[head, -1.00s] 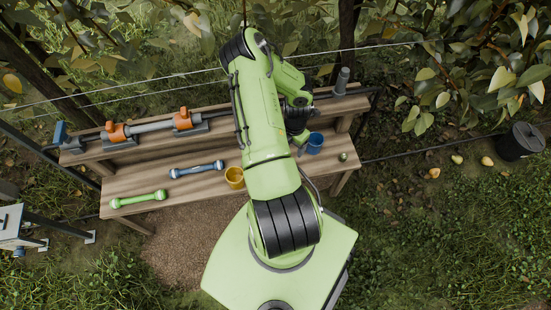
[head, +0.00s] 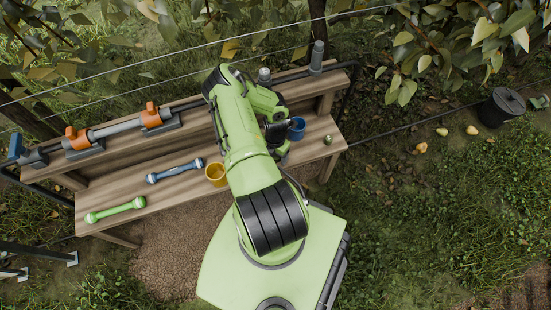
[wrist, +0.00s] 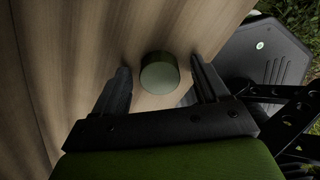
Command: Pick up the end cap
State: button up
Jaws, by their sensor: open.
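In the wrist view a short, dull green round cap (wrist: 160,76), which I take for the end cap, stands on the wooden bench top. My gripper (wrist: 160,67) is open, with one black finger on each side of it. Gaps show between the cap and both fingers, so it is not gripped. In the head view my green arm hides most of my gripper and the bench under it. A small green round thing (head: 328,140) sits at the bench's right end there; I cannot tell whether it is the same cap.
The wooden bench (head: 103,200) also holds a blue cup (head: 297,128), a yellow cup (head: 216,175), a blue bar (head: 175,171) and a green bar (head: 115,210). Its raised back shelf carries a grey pipe with orange clamps (head: 150,115) and a grey cylinder (head: 316,58). A dark bucket (head: 501,107) stands right.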

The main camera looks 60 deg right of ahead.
jog(key=c, duration=1.2)
